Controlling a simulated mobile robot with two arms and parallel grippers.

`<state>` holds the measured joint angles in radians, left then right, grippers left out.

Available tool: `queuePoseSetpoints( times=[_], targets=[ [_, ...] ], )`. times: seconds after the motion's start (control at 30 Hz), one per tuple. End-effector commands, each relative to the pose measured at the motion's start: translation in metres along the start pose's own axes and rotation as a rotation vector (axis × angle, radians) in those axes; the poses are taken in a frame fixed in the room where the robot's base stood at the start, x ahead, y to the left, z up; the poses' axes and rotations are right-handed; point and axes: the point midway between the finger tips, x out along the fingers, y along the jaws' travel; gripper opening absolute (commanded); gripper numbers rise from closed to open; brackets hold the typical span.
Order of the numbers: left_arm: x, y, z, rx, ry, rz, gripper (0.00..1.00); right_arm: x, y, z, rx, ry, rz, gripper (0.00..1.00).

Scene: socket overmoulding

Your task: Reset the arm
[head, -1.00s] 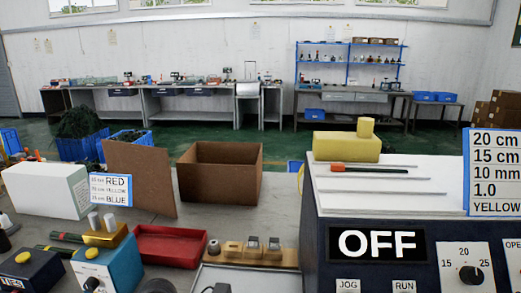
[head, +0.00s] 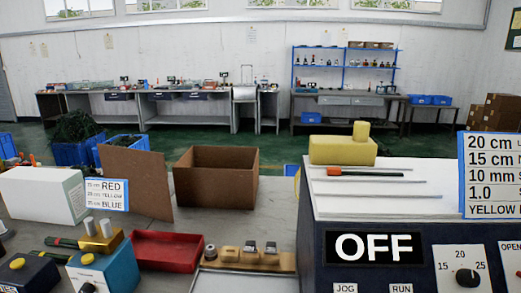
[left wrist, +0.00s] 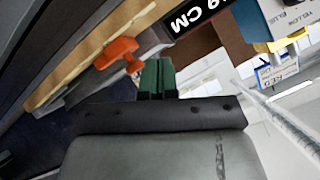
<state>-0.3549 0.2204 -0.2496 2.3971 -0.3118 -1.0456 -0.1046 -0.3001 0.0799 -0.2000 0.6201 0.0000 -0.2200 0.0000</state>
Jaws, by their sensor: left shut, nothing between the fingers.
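My left gripper (left wrist: 157,78) shows in the left wrist view, with its two green fingers together and nothing between them. An orange part (left wrist: 116,52) lies beyond and to the left of the fingertips, on or beside a tan strip (left wrist: 90,55); I cannot tell whether anything touches. Neither arm nor gripper shows in the head view. The control box (head: 375,215) with an OFF display stands at the right of the head view. An orange-handled tool (head: 345,171) and thin rods lie on its white top.
An open brown carton (head: 215,185), a red tray (head: 165,252) and a tan block with several small parts (head: 250,258) stand on the bench. A white box (head: 40,195) and a blue box (head: 102,270) are at left.

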Motion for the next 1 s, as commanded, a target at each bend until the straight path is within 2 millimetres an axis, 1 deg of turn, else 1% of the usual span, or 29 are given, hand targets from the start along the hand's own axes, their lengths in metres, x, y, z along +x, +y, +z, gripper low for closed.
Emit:
queuePoseSetpoints(
  times=[0.03, 0.1, 0.2, 0.27, 0.4, 0.43, 0.5, 0.57, 0.77, 0.87, 0.97, 1.0],
  targets=[
    [-0.007, 0.009, 0.023, -0.061, -0.103, 0.049, 0.00, 0.000, 0.000, 0.000, 0.000, 0.000, 0.000, 0.43],
    [-0.017, 0.019, 0.048, -0.129, -0.226, 0.109, 0.00, 0.000, 0.000, 0.000, 0.000, 0.000, 0.000, 0.43],
    [-0.035, 0.034, 0.078, -0.210, -0.382, 0.187, 0.00, 0.000, 0.000, 0.000, 0.000, 0.000, 0.000, 0.43],
    [-0.046, 0.043, 0.093, -0.250, -0.468, 0.230, 0.00, 0.000, 0.000, 0.000, 0.000, 0.000, 0.000, 0.43],
    [-0.077, 0.061, 0.123, -0.333, -0.658, 0.325, 0.00, 0.000, 0.000, 0.000, 0.000, 0.000, 0.000, 0.43],
    [-0.076, 0.064, 0.128, -0.339, -0.677, 0.334, 0.00, -0.001, 0.000, 0.000, 0.000, 0.000, 0.000, 0.43],
    [-0.060, 0.071, 0.136, -0.331, -0.676, 0.332, 0.00, -0.003, 0.000, -0.001, 0.000, 0.000, 0.000, 0.43],
    [-0.049, 0.077, 0.144, -0.329, -0.680, 0.333, 0.00, -0.005, 0.000, 0.000, 0.000, 0.000, 0.000, 0.43],
    [-0.014, 0.103, 0.180, -0.321, -0.702, 0.342, 0.00, -0.010, 0.001, -0.001, 0.000, 0.000, 0.000, 0.43],
    [0.004, 0.120, 0.207, -0.317, -0.718, 0.349, 0.00, -0.013, 0.001, -0.001, 0.000, 0.000, 0.000, 0.43],
    [0.022, 0.141, 0.240, -0.311, -0.736, 0.356, 0.00, -0.018, 0.001, -0.002, 0.000, 0.000, 0.000, 0.43],
    [0.027, 0.150, 0.255, -0.309, -0.743, 0.359, 0.00, -0.020, 0.001, -0.002, 0.000, 0.000, 0.000, 0.43]
  ],
)
